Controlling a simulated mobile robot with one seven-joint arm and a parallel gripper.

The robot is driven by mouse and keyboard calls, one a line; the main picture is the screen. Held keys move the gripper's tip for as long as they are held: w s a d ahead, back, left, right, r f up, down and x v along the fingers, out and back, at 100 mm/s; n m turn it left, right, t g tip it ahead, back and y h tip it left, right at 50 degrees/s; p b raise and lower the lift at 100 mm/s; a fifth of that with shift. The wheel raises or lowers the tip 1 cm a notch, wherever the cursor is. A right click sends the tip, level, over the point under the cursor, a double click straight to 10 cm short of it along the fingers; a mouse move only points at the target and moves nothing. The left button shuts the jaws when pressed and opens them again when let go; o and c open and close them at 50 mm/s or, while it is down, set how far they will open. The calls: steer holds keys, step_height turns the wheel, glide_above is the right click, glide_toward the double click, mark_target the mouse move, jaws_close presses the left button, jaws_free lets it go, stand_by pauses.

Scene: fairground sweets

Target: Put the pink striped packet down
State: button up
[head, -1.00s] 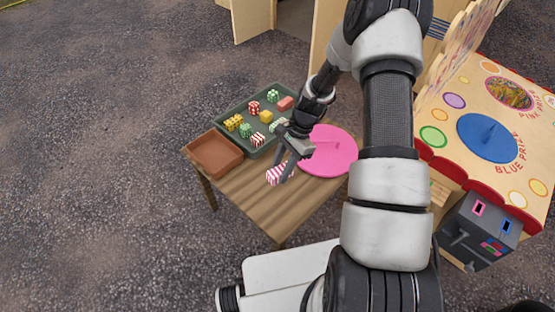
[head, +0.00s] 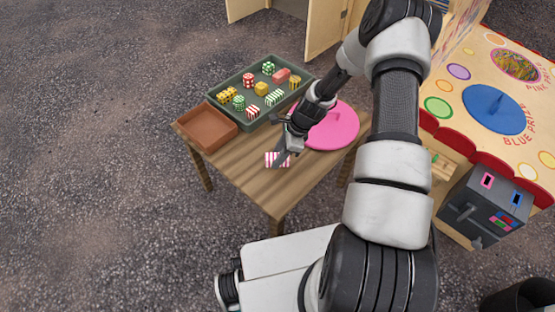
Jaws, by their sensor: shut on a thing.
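The pink and white striped packet (head: 272,159) shows in the head view at the front middle of the wooden table (head: 262,190). My gripper (head: 281,157) is shut on it, with the fingers partly covering its right side. The packet looks low over the bare wood; I cannot tell whether it touches the tabletop.
A green tray (head: 215,82) with several coloured packets and a brown empty tray (head: 208,120) stand at the table's back and left. A pink disc (head: 340,126) lies right of my gripper. A game board with a blue disc (head: 494,108) and a dark box (head: 482,205) stand right.

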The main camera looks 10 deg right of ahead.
steer(key=shift+f, duration=0.95)
steer(key=shift+f, duration=0.1)
steer(key=o, duration=1.1)
steer(key=shift+c, duration=0.2)
steer(key=p+v, duration=0.2)
steer(key=v, duration=1)
steer(key=shift+p, duration=0.3)
steer(key=shift+a, duration=0.1)
